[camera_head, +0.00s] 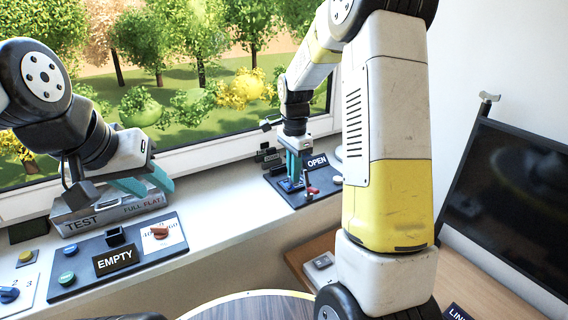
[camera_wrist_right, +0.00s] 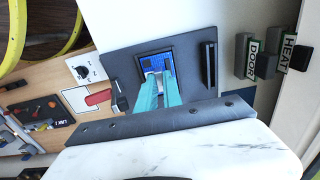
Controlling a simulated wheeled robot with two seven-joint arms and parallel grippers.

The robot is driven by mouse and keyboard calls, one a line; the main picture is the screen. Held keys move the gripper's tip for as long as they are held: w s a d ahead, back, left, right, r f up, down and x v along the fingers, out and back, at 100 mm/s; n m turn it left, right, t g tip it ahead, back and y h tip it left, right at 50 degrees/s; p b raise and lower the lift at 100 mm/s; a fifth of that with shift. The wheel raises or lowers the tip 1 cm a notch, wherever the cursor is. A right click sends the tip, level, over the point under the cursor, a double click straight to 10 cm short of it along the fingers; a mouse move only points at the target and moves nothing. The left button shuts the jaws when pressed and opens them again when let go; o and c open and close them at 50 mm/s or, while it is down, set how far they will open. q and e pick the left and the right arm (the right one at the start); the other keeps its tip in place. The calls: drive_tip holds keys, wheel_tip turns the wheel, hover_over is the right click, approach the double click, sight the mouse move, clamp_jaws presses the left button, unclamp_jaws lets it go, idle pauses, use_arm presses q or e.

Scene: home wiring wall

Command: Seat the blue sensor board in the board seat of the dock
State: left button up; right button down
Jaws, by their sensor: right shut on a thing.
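In the head view my right gripper (camera_head: 293,182) reaches down over the same panel (camera_head: 326,187) by the OPEN label, and the board is barely visible.
DOOR and HEAT tagged blocks (camera_wrist_right: 267,58) are nearby. The EMPTY panel (camera_head: 118,258) lies below the left gripper. A dark screen (camera_head: 515,200) stands at right.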

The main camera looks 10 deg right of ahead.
drive_tip(key=c, duration=1.4)
unclamp_jaws()
drive_tip(key=shift+c, duration=0.2)
wheel_tip(320, 180, up, 7)
drive_tip(key=shift+r, duration=0.35)
drive_tip(key=shift+s+r, duration=0.25)
drive_tip(key=shift+r, duration=0.1)
drive_tip(key=s+a+r+n+t+y, duration=0.1)
drive_tip(key=s+r+n+t, duration=0.2)
drive_tip(key=s+n, duration=0.4)
drive_tip(key=s+a+r+n+t+y, duration=0.1)
drive_tip(key=s+r+n+t, duration=0.2)
drive_tip(key=s, duration=1.3)
drive_tip(key=r+n, duration=0.2)
drive_tip(key=n, duration=0.2)
drive_tip(key=shift+s+n, duration=0.3)
drive_tip(key=shift+s, duration=0.05)
